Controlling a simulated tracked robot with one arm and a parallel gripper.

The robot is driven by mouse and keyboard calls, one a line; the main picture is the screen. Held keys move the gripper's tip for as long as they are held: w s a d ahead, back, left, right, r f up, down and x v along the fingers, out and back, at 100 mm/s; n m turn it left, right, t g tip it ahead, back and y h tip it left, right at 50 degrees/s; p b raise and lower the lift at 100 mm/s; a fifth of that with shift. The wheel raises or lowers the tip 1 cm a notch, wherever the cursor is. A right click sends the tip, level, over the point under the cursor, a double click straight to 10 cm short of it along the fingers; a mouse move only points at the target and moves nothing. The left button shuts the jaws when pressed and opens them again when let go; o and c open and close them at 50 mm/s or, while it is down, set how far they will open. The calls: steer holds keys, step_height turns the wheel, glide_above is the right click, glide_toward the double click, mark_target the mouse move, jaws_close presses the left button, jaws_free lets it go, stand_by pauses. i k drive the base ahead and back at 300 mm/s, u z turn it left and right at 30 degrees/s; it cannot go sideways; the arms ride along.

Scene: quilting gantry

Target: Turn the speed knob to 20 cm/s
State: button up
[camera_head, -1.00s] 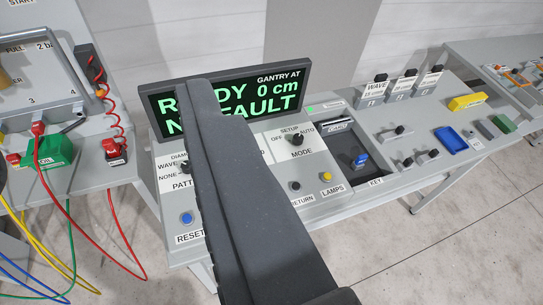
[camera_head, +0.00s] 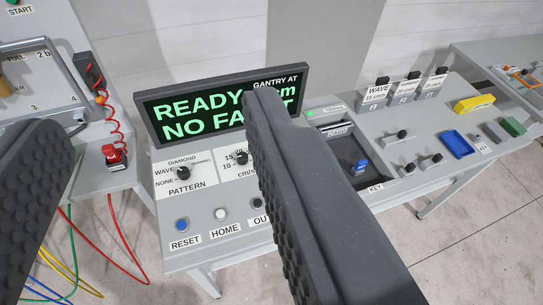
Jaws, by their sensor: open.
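The speed knob (camera_head: 240,157) is a small dark knob on the grey console, with 10, 15 and 20 marks and a cm/s label around it. The right finger of my gripper (camera_head: 160,110) covers the right part of its label area. The knob's exact pointer setting is too small to read. My gripper is open and empty, one finger at the left edge and the other across the middle of the picture. The knob appears between the fingers, close beside the right one. I cannot tell how far the fingers are above the panel.
The display (camera_head: 221,107) behind the knobs reads READY and NO FAULT, partly covered. The pattern knob (camera_head: 183,172) is left of the speed knob. Blue RESET (camera_head: 181,225) and white HOME (camera_head: 221,213) buttons sit in front. A key slot panel (camera_head: 345,150) lies right. Cables hang at left.

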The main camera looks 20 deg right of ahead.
mark_target(242, 158)
steer(key=u, duration=0.3)
steer(key=i, duration=0.95)
steer(key=u, duration=0.35)
